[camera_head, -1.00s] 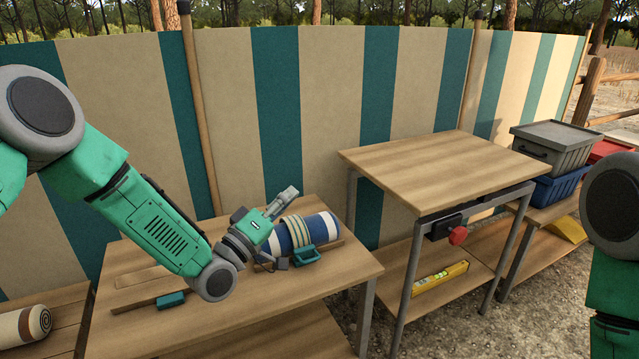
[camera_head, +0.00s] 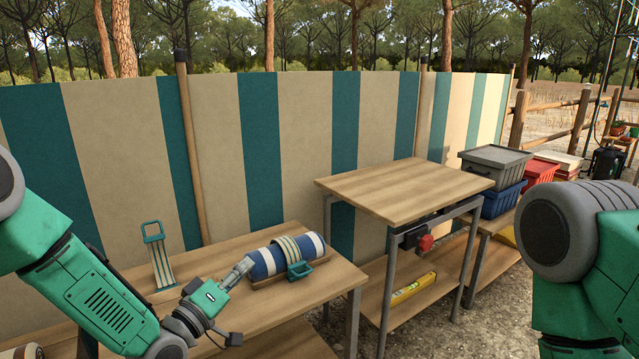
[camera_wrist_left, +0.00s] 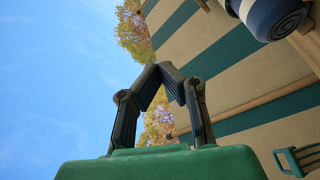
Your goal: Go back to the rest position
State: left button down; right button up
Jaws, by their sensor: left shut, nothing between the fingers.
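My left gripper (camera_head: 243,268) is shut and empty, in front of the left end of a blue-and-white striped roll (camera_head: 262,263). The roll lies on the wooden table (camera_head: 325,288), with a striped strap (camera_head: 291,250) around it and a teal handle (camera_head: 300,271) at its front. In the left wrist view the dark fingers (camera_wrist_left: 163,78) meet at their tips with nothing between them. The roll's end (camera_wrist_left: 275,18) shows at the top right there. My right arm shows at the right edge of the head view; its gripper is out of view.
A second strap (camera_head: 162,267) with a teal handle (camera_head: 153,232) is at the table's left. A taller table (camera_head: 400,187) stands to the right, with a yellow level (camera_head: 413,288) on its lower shelf. Grey (camera_head: 495,161), blue (camera_head: 503,200) and red (camera_head: 541,171) crates stand beyond. A striped screen (camera_head: 215,130) closes the back.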

pick_arm(q)
jog(key=s+f+m+g+y, duration=0.1)
jog(key=s+f+g, duration=0.1)
jog(key=s+f, duration=0.3)
jog(key=s+f+g+y, duration=0.2)
jog(key=s+f+g, duration=0.1)
jog(key=f, duration=0.4)
jog(key=s+a+f+m+g+y, duration=0.1)
jog(key=s+a+f+g+y, duration=0.15)
jog(key=s+f, duration=0.55)
jog(key=s+a+f+m+g+y, duration=0.2)
jog(key=s+a+f+g, duration=0.25)
jog(key=s, duration=0.55)
jog(key=s+a+f+m+g+y, duration=0.1)
jog(key=s+a+g, duration=0.15)
jog(key=s, duration=0.45)
jog(key=s+a+f+g+y, duration=0.2)
jog(key=s+a, duration=0.2)
jog(key=s, duration=0.4)
notch_tip(320, 180, up, 14)
jog(key=p, duration=1.4)
jog(key=shift+s+r, duration=0.25)
jog(key=shift+s, duration=0.05)
jog(key=shift+h, duration=0.25)
